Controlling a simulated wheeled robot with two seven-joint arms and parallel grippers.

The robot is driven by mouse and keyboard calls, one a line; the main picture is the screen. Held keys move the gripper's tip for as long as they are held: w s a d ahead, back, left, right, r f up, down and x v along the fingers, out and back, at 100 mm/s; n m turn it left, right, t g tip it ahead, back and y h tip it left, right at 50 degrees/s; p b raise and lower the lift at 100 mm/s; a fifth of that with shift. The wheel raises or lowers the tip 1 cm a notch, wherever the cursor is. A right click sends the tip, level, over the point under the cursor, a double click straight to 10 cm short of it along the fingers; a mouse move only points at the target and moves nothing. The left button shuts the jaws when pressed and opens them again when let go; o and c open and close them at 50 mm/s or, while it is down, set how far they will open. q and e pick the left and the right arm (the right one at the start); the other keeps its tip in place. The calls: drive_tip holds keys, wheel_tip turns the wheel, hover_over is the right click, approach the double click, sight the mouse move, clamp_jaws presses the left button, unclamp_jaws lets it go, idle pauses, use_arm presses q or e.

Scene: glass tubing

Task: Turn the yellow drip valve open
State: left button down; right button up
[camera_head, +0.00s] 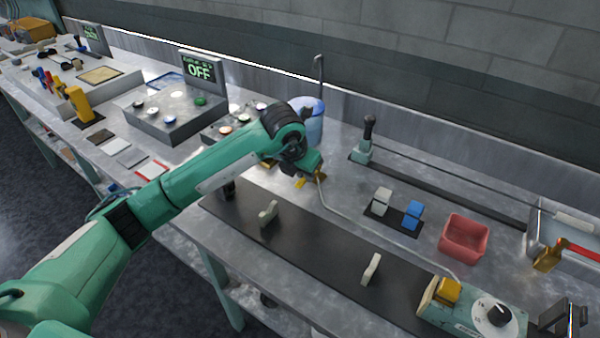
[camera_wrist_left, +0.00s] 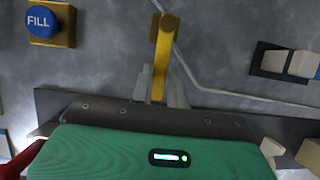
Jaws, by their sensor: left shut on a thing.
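The yellow drip valve (camera_wrist_left: 163,50) shows in the left wrist view as a long yellow handle pointing up the picture, beside a thin grey tube. My left gripper (camera_wrist_left: 160,88) has its two grey fingers on either side of the lower part of the handle, shut on it. In the head view my left gripper (camera_head: 308,176) is at the bench behind the dark mat, and only a small piece of the yellow valve (camera_head: 301,183) shows below it. The arm and wrist hide the rest.
A blue FILL button (camera_wrist_left: 39,22) on a yellow block is left of the valve in the wrist view. In the head view, a blue container (camera_head: 310,120) stands behind my wrist. A red bin (camera_head: 464,238) and a control box with a dial (camera_head: 472,312) stand to the right. A screen (camera_head: 199,70) reads OFF.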

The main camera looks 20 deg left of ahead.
use_arm(q)
drive_tip(key=shift+w+r, duration=0.1)
drive_tip(key=shift+r, duration=0.05)
drive_tip(key=c, duration=1.4)
unclamp_jaws()
drive_tip(key=shift+o, duration=0.2)
